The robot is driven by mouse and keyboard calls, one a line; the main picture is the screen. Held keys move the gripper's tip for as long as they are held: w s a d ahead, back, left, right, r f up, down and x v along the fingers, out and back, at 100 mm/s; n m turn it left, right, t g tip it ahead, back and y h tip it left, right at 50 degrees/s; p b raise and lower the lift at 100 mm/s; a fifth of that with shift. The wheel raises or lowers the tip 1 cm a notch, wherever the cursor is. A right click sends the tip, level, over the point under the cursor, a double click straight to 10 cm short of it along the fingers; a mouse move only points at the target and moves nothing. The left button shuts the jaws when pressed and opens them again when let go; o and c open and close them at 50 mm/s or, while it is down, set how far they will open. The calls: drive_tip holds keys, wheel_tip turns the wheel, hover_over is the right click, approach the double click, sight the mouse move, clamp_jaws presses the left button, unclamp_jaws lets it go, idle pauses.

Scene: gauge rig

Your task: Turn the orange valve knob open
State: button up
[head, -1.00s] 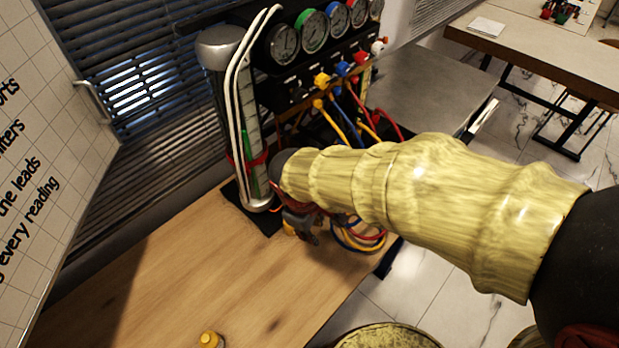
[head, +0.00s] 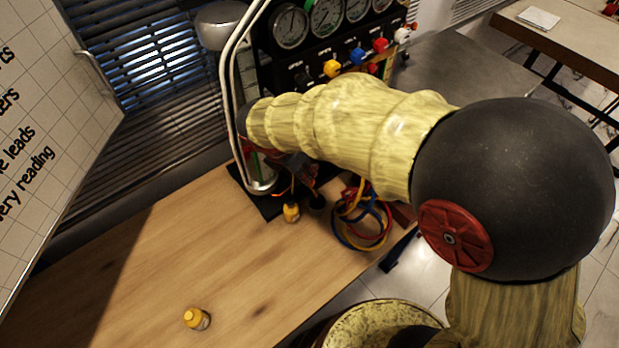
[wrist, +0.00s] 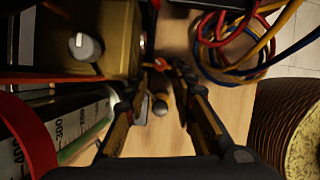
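My gripper (wrist: 165,82) is open in the wrist view, its two fingers apart on either side of a small orange-red piece (wrist: 158,65), which looks like the orange valve knob. I cannot tell whether a finger touches it. A round grey-silver tip (wrist: 160,105) with some orange below it also shows between the fingers; what it belongs to is unclear. In the head view my gripper (head: 297,165) is low at the foot of the gauge rig, partly behind my arm. A bit of orange (head: 280,193) shows just below it; the rest of the knob is hidden there.
Coiled hoses (head: 362,225) lie right of the gripper. A graduated cylinder (wrist: 75,120) and a grey knob (wrist: 85,47) are left in the wrist view. The wooden table (head: 190,255) is mostly clear.

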drive_tip(key=b+x, duration=0.2)
drive_tip(key=x, duration=0.4)
drive_tip(key=shift+d+f, duration=0.1)
drive_tip(key=shift+f, duration=0.3)
drive_tip(key=shift+c, duration=0.8)
clamp_jaws()
